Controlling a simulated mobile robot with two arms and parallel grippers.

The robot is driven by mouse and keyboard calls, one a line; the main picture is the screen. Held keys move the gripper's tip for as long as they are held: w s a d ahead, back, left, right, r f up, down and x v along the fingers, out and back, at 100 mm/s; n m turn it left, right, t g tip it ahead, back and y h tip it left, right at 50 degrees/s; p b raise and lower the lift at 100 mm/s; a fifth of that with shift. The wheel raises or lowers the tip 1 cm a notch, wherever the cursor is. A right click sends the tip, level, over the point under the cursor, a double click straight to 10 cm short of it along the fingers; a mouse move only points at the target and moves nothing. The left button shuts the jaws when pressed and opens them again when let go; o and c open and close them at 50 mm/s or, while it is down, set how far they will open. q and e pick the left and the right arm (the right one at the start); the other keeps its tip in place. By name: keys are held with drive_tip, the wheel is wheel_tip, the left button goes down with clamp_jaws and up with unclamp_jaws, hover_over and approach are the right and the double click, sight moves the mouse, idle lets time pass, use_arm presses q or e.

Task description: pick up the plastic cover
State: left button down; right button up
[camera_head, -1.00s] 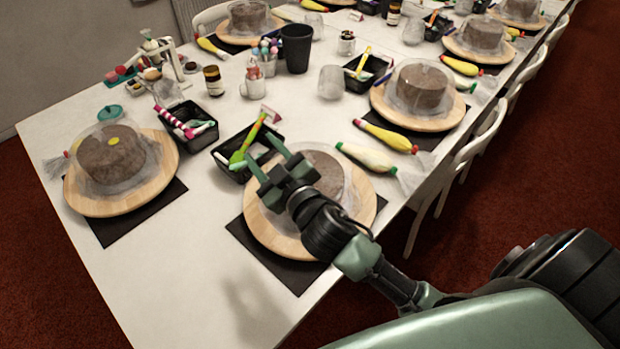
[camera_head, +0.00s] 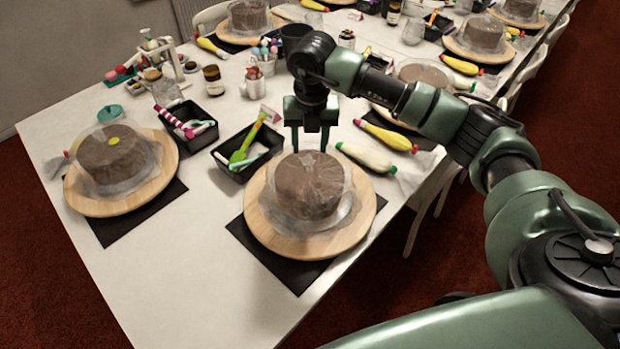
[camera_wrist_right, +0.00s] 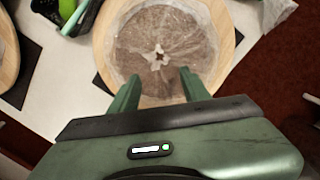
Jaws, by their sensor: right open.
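A clear plastic cover (camera_head: 331,224) wraps a round brown cake (camera_head: 308,185) on the nearest wooden turntable (camera_head: 262,225). In the right wrist view the plastic cover (camera_wrist_right: 150,45) lies over the cake, with a small pale knot at its top centre. My right gripper (camera_head: 309,147) points down, open and empty, above the cake's far edge. In the right wrist view the right gripper's fingertips (camera_wrist_right: 160,80) stand apart on either side of the near part of the cover. I cannot tell whether they touch it. My left gripper is not in view.
A second covered cake (camera_head: 112,153) stands on a turntable at the left. Black trays with tools (camera_head: 248,152) and piping bags (camera_head: 366,156) lie close around the near turntable. The front-left white tabletop (camera_head: 180,270) is clear.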

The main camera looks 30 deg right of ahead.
sight(310, 161)
drive_tip(key=f+p, duration=0.1)
drive_tip(key=f, duration=0.1)
drive_tip(key=w+f+p, duration=0.1)
drive_tip(key=f, duration=0.1)
drive_tip(key=f+p, duration=0.1)
drive_tip(key=f, duration=0.1)
drive_tip(key=shift+w+d+f, duration=0.25)
drive_tip(key=shift+d+f, duration=0.05)
drive_tip(key=shift+d, duration=0.1)
drive_tip(key=shift+w+f, duration=0.1)
drive_tip(key=shift+f, duration=0.3)
clamp_jaws()
idle(0.7)
